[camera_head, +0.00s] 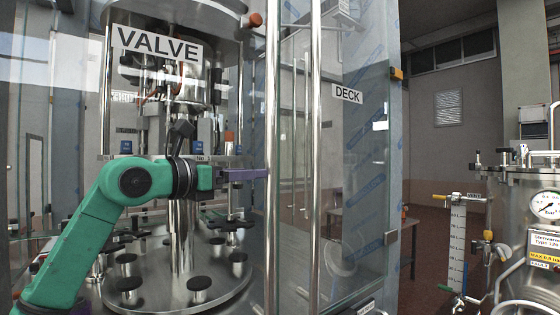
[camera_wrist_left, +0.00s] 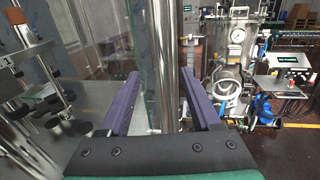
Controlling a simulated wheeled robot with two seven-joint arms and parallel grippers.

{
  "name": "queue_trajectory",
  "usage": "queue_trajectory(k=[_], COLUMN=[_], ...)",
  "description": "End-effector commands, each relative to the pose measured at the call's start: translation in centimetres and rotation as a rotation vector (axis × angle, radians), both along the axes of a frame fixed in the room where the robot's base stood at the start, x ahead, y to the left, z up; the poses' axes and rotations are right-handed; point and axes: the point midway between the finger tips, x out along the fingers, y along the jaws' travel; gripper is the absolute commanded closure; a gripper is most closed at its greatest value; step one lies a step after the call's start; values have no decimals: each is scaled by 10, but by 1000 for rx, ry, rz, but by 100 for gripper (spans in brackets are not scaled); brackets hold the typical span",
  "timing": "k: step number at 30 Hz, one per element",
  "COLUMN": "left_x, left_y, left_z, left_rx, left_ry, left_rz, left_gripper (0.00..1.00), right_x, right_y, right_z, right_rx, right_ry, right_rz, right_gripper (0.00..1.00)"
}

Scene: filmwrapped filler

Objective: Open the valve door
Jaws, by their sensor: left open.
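The valve door (camera_head: 60,110) is a clear glass panel with a white "VALVE" label (camera_head: 157,45). It stands at the left in the head view, apparently closed. Its upright steel bar handle (camera_head: 273,100) is along its right edge. My left gripper (camera_head: 266,174) has purple fingers and reaches the handle at about mid-height. In the left wrist view the open fingers (camera_wrist_left: 160,76) stand on either side of an upright steel bar (camera_wrist_left: 165,40), with gaps beside it. Contact cannot be told. My right gripper is not in view.
The glass deck door (camera_head: 362,140), labelled "DECK", stands to the right with its own upright bar (camera_head: 316,100) close by. Steel filling machinery (camera_head: 180,240) is behind the glass. A steel tank (camera_head: 530,220) with a gauge stands at the far right. Open floor lies between.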

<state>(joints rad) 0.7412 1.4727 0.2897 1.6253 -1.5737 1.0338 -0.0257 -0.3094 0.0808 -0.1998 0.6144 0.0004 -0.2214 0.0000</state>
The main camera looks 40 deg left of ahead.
Motion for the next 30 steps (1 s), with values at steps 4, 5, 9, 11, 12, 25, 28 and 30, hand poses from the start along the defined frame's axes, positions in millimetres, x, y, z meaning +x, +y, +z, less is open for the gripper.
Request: queue_trajectory(k=[4, 5, 9, 11, 12, 25, 28, 30], left_x=[42, 49, 78, 86, 89, 93, 93, 93], left_y=[-5, -6, -8, -9, -10, -10, -10, -10], left_z=[13, 14, 9, 7, 5, 0, 0, 0], left_rx=[-4, -5, -6, -5, -3, -1, -1, -2], left_ry=[3, 3, 2, 0, 0, 0, 1, 0], left_rz=[-6, -6, -6, -5, -5, -4, -4, -4], left_gripper=[36, 36, 36, 36, 36, 93, 100, 100], right_x=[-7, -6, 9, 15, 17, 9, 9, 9], right_y=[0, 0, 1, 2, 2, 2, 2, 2], right_z=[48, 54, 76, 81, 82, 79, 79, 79], right_rx=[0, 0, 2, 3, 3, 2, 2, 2], right_ry=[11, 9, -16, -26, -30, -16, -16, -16], right_rz=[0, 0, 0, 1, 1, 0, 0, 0], right_gripper=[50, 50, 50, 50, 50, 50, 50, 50])
